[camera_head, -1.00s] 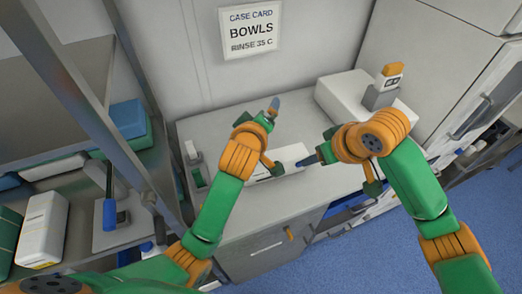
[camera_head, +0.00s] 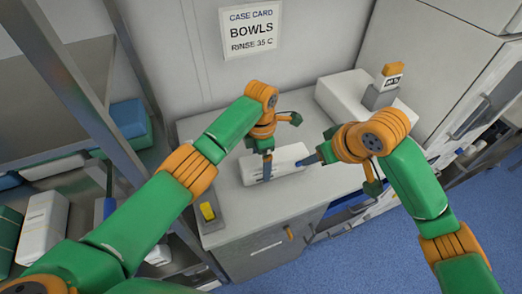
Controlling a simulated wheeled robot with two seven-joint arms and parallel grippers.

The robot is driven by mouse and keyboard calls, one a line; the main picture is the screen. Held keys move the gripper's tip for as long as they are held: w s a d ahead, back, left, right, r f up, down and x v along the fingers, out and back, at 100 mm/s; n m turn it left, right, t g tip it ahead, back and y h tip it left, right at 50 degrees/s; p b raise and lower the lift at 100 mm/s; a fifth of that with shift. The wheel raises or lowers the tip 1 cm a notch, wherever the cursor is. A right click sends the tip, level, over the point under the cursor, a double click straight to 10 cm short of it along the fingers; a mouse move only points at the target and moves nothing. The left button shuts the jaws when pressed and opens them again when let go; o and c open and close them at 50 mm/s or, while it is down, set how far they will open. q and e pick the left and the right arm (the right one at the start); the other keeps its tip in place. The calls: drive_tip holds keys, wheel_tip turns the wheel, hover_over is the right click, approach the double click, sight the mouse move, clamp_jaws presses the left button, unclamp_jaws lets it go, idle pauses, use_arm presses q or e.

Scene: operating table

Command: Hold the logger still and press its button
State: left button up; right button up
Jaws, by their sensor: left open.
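A long white box (camera_head: 288,155) lies on the grey counter between my grippers; no button can be made out on it. A small orange-topped unit (camera_head: 393,71) with a dark display sits in a grey holder at the back right. I cannot tell for sure which one is the logger. My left gripper (camera_head: 281,145) is open and empty over the white box, one finger in front of it and the other beyond it; contact cannot be told. My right gripper (camera_head: 340,174) has its fingers spread and looks empty, one fingertip close to the box's right end.
A yellow piece in a grey holder (camera_head: 210,222) stands at the counter's front left. A large white block (camera_head: 343,97) is at the back right. A metal shelf rack (camera_head: 75,75) borders the left side. Bare counter (camera_head: 230,182) shows left of the box.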

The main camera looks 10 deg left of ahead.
use_arm(q)
wheel_tip(320, 180, down, 3)
drive_tip(key=shift+f, duration=0.2)
clamp_jaws()
use_arm(e)
clamp_jaws()
idle(0.3)
idle(1.3)
idle(0.3)
